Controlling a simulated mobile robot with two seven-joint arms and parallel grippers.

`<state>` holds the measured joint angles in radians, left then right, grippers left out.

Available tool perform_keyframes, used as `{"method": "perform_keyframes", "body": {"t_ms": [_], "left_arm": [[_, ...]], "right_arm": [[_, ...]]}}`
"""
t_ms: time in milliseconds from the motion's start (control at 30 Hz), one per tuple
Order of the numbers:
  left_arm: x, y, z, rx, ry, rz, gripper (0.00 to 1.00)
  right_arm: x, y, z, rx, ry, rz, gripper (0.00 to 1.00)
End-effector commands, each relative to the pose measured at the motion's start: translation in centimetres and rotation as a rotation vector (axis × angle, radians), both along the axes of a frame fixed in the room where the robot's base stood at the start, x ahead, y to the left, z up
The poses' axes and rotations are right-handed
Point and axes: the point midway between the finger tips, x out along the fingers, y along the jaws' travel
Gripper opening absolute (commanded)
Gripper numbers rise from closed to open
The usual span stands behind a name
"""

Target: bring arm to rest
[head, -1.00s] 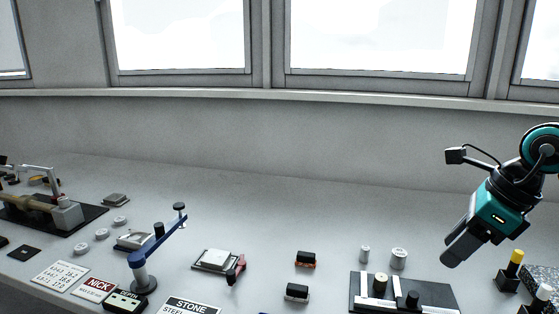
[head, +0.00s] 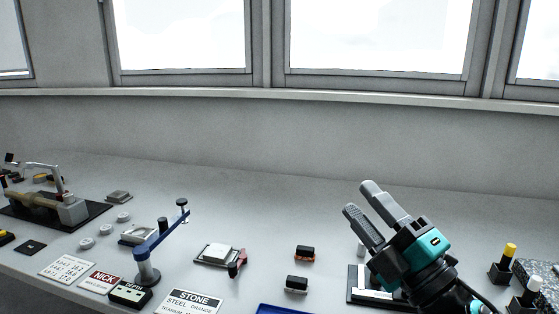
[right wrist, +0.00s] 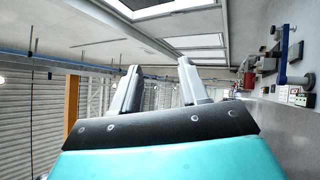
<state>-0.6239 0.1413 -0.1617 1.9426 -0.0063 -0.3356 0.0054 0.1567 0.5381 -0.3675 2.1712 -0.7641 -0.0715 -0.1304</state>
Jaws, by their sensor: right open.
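My right gripper (head: 358,199) is at the lower right of the head view, its fingers pointing up and to the left above the bench. Its two grey fingers are apart with nothing between them. In the right wrist view the gripper (right wrist: 158,75) also shows two spread, empty fingers, with windows and the room beyond them. The teal and black arm covers part of the black fixture plate (head: 354,283) in the head view. My left gripper is not in view.
A blue tray edge (head: 285,309) shows at the front. The bench's back strip is clear.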

Motion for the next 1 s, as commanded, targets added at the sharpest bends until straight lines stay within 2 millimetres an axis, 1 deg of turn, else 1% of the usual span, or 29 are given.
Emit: {"method": "perform_keyframes", "body": {"t_ms": [33, 67, 133, 167, 233, 267, 300, 333, 367, 400, 467, 500, 600, 667, 700, 867, 900, 967, 1000], "left_arm": [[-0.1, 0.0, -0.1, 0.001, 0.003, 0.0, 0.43], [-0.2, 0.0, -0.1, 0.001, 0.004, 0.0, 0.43], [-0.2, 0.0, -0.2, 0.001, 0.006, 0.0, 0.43], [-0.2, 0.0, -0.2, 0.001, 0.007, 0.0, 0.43], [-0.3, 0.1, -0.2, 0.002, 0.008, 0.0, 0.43], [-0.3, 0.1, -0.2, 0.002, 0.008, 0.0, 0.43], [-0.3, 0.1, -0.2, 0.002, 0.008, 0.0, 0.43], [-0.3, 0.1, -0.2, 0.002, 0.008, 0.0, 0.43], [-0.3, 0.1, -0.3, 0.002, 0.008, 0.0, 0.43], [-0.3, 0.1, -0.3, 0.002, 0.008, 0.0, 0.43], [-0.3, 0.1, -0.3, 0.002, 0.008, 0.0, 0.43], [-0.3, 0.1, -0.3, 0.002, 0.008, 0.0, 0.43], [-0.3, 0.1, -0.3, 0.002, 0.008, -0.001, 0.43], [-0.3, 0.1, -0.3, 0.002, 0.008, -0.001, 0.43], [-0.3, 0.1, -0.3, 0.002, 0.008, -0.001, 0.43], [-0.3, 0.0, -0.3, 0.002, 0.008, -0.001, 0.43], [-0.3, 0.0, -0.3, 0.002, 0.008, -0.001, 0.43], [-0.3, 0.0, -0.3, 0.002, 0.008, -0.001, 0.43], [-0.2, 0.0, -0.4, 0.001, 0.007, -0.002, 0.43]], "right_arm": [[0.2, -1.4, -1.6, 0.109, 0.108, -0.06, 0.44], [0.4, -2.3, -2.6, 0.17, 0.174, -0.1, 0.44], [0.4, -4.3, -5.5, 0.306, 0.336, -0.193, 0.44], [0.2, -5.2, -6.9, 0.361, 0.408, -0.234, 0.44], [-0.7, -6.9, -10.6, 0.483, 0.582, -0.328, 0.44], [-1.3, -7.5, -12.3, 0.53, 0.659, -0.367, 0.44], [-2.3, -8.2, -14.6, 0.59, 0.762, -0.423, 0.44], [-3.2, -8.7, -16.2, 0.631, 0.84, -0.463, 0.44], [-4.2, -9.0, -17.9, 0.671, 0.917, -0.501, 0.44], [-5.7, -9.3, -19.9, 0.716, 1.013, -0.551, 0.44], [-7.9, -9.6, -22.5, 0.769, 1.143, -0.614, 0.44], [-9.3, -9.6, -23.8, 0.796, 1.217, -0.649, 0.44], [-12.6, -9.5, -26.5, 0.849, 1.38, -0.725, 0.44], [-14.4, -9.3, -27.7, 0.874, 1.465, -0.764, 0.44], [-15.7, -9.2, -28.4, 0.885, 1.519, -0.789, 0.44], [-20.4, -8.5, -30.5, 0.924, 1.717, -0.875, 0.44], [-21.6, -8.3, -30.9, 0.931, 1.765, -0.895, 0.44], [-23.3, -7.9, -31.3, 0.94, 1.836, -0.923, 0.44], [-23.6, -7.8, -31.8, 0.944, 1.853, -0.927, 0.44]]}}
